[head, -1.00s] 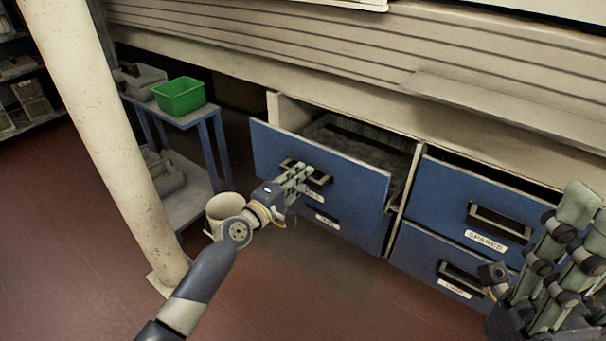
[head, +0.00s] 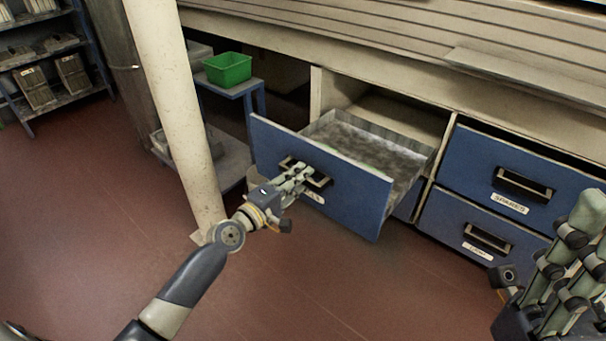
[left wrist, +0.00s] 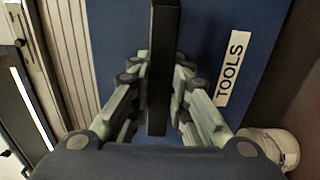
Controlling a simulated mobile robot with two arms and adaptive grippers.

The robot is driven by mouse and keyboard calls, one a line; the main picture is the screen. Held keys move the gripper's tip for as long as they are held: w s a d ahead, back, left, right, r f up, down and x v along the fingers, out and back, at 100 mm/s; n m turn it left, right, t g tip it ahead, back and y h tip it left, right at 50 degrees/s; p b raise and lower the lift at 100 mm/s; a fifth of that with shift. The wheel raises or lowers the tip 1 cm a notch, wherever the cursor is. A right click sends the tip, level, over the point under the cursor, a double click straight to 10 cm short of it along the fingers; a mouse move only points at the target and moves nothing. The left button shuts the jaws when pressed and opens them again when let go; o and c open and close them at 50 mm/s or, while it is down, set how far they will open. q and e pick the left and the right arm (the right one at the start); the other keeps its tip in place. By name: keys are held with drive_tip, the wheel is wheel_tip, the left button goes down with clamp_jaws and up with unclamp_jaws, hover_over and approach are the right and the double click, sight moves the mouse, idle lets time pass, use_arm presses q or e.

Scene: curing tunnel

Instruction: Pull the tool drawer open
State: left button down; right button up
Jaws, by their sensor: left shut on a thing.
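The tool drawer (head: 330,185) has a blue front and stands well out of the cabinet, with its grey, bare-looking inside showing. My left gripper (head: 300,178) is shut on its dark handle (head: 317,179). In the left wrist view the fingers (left wrist: 160,95) lie on both sides of the handle bar (left wrist: 163,60), and a TOOLS label (left wrist: 230,68) shows on the blue front.
A closed SPARES drawer (head: 520,178) and another drawer (head: 480,235) below it are at the right. A pale post (head: 172,110) stands left of the open drawer. Behind it is a blue trolley with a green bin (head: 227,69). Red floor is free in front.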

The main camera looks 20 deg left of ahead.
use_arm(q)
drive_tip(key=shift+s+a, duration=0.1)
drive_tip(key=shift+s, duration=0.1)
drive_tip(key=c, duration=1.5)
unclamp_jaws()
drive_tip(key=shift+v, duration=6)
drive_tip(key=shift+r, duration=0.1)
